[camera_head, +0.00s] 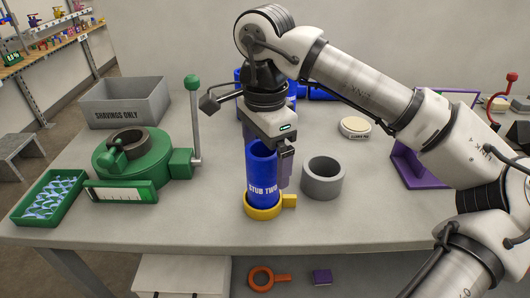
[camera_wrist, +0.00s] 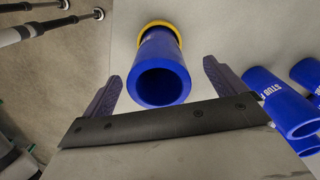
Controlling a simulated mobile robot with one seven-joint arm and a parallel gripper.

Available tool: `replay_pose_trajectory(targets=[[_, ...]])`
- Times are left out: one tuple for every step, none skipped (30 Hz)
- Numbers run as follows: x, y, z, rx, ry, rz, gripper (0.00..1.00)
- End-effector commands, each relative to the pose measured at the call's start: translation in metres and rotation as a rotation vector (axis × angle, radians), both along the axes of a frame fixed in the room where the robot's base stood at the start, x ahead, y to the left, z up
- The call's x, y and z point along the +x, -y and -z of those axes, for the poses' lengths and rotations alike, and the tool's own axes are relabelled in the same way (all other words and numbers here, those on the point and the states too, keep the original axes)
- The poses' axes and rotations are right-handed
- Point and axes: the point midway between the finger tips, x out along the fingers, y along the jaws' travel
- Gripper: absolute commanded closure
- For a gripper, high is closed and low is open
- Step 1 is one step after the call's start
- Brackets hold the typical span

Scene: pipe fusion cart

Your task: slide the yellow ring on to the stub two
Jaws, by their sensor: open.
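The blue stub two (camera_head: 262,172) stands upright near the front of the bench, its label facing the camera. The yellow ring (camera_head: 263,211) sits around its base, low at the bench top, with a tab pointing right. In the wrist view, stub two (camera_wrist: 160,75) shows its open end, with part of the yellow ring (camera_wrist: 176,30) beyond it. My gripper (camera_head: 284,170) is open at the upper part of the stub. In the wrist view its two fingers stand on either side of the stub with gaps. One finger is mostly hidden in the head view.
A grey collar (camera_head: 322,180) stands close to the right of the stub. A green clamp tool (camera_head: 130,155) with a tall lever (camera_head: 194,120) is at left. More blue stubs (camera_wrist: 275,100) stand behind. A grey bin (camera_head: 128,103) and green tray (camera_head: 48,198) are left. The front right bench is fairly clear.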

Motion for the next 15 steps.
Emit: replay_pose_trajectory(targets=[[0.0, 0.0, -0.001, 0.0, 0.0, 0.0, 0.04], [0.0, 0.0, -0.003, 0.0, 0.001, 0.0, 0.04], [0.0, 0.0, -0.006, 0.0, 0.001, 0.001, 0.04], [0.001, 0.0, -0.008, 0.001, 0.002, 0.001, 0.04], [0.001, 0.0, -0.012, 0.001, 0.002, 0.001, 0.04], [0.001, 0.0, -0.018, 0.0, 0.002, 0.001, 0.04], [0.001, 0.0, -0.024, -0.001, 0.003, 0.001, 0.04], [0.0, -0.001, -0.03, 0.001, 0.003, 0.0, 0.04], [0.001, -0.001, -0.039, 0.001, 0.003, 0.001, 0.04], [0.001, -0.001, -0.046, -0.001, 0.003, 0.001, 0.04], [0.001, -0.001, -0.054, 0.0, 0.004, 0.001, 0.04], [0.0, 0.0, -0.064, -0.001, 0.003, 0.001, 0.04], [0.001, 0.0, -0.072, -0.002, 0.003, 0.002, 0.04], [0.001, 0.0, -0.079, -0.001, 0.004, 0.002, 0.04], [0.0, -0.001, -0.088, 0.0, 0.004, 0.001, 0.04]])
